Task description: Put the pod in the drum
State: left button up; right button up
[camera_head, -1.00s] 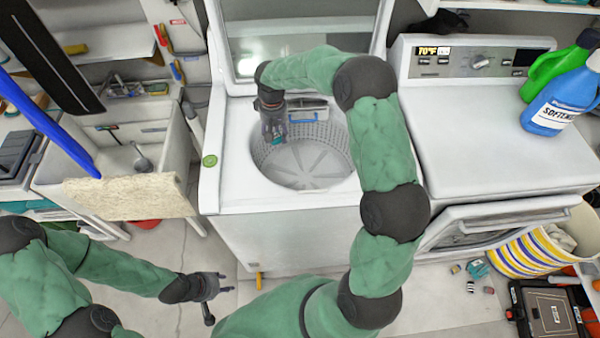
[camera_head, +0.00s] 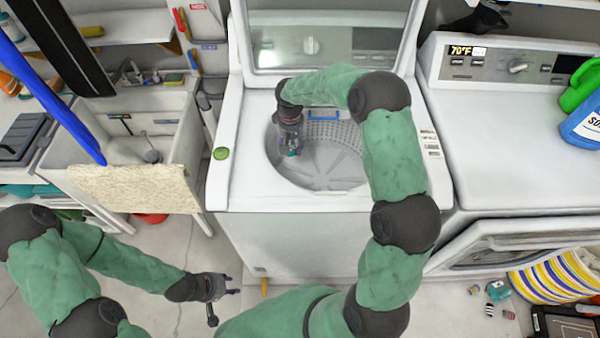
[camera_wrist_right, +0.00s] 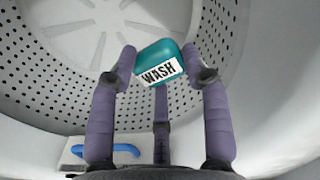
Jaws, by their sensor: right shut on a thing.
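The pod (camera_wrist_right: 158,62) is a small teal block with a white label reading WASH. My right gripper (camera_wrist_right: 160,75) is shut on it, with the fingers on either side in the right wrist view. In the head view the right gripper (camera_head: 293,150) reaches down into the open drum (camera_head: 330,172) of the top-loading washer, near its left side, and the pod shows only as a small teal patch. The perforated wall and ribbed floor of the drum lie beyond the pod. My left gripper (camera_head: 215,290) is over the floor in front of the washer, fingers apart and empty.
The raised washer lid (camera_head: 325,35) stands behind the drum. A dryer (camera_head: 520,140) with its front door ajar is at right, with bottles on top. A sink (camera_head: 150,130) is at left. A blue-handled part (camera_head: 323,113) sits at the drum's back rim.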

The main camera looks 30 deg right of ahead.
notch_tip(320, 180, down, 14)
jog(key=b, duration=0.3)
jog(key=shift+r+b, duration=0.1)
jog(key=shift+b, duration=0.2)
jog(key=shift+r, duration=0.1)
jog(key=shift+f, duration=0.45)
jog(key=shift+f+b, duration=0.2)
jog(key=shift+b, duration=0.25)
jog(key=o, duration=0.9)
jog(key=shift+r, duration=0.1)
